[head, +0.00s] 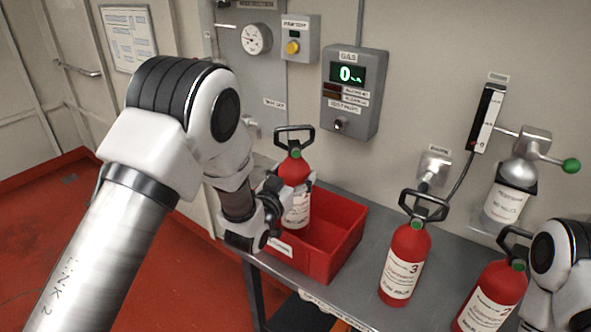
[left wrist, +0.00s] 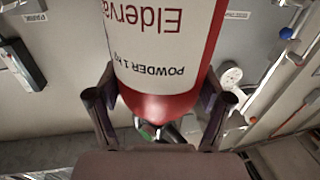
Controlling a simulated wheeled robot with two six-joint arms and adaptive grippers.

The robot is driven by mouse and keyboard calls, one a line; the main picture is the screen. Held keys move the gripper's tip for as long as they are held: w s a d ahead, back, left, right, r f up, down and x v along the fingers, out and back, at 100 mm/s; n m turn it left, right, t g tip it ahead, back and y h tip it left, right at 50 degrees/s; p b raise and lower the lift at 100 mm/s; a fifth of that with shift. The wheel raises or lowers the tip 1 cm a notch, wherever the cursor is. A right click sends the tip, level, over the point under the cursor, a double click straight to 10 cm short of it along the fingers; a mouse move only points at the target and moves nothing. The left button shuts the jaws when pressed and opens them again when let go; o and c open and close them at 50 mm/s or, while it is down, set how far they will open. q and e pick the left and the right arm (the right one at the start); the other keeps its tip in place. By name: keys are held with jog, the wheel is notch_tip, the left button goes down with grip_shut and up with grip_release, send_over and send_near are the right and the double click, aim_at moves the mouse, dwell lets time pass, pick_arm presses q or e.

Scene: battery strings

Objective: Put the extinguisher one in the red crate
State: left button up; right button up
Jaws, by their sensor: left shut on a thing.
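My left gripper (head: 290,197) is shut on a red extinguisher (head: 293,168) with a black handle loop and a white label. It holds the extinguisher upright at the red crate (head: 345,237), over or inside its left part; I cannot tell whether the base touches the crate floor. In the left wrist view the extinguisher (left wrist: 165,50) fills the space between the two fingers (left wrist: 157,105). Its number is not visible. Extinguisher 3 (head: 404,260) stands on the bench to the right of the crate. Another extinguisher (head: 490,295) stands at the lower right. My right gripper is not visible.
The grey bench (head: 375,222) runs along the wall. A gas meter box (head: 354,90) reading 0 hangs above the crate. A fixture with a green-knobbed lever (head: 520,170) is on the wall at right. Part of my right arm shows at the right edge.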

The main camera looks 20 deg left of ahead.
pick_arm(q)
jog(key=shift+w+f, duration=0.15)
notch_tip(320, 180, down, 4)
jog(key=shift+r+p, duration=0.1)
jog(key=shift+p, duration=0.4)
jog(key=o, duration=1.7)
jog(key=shift+s+f, duration=0.2)
jog(key=shift+s, duration=0.05)
jog(key=shift+o, duration=0.2)
jog(key=shift+s+r, duration=0.1)
jog(key=shift+s, duration=0.05)
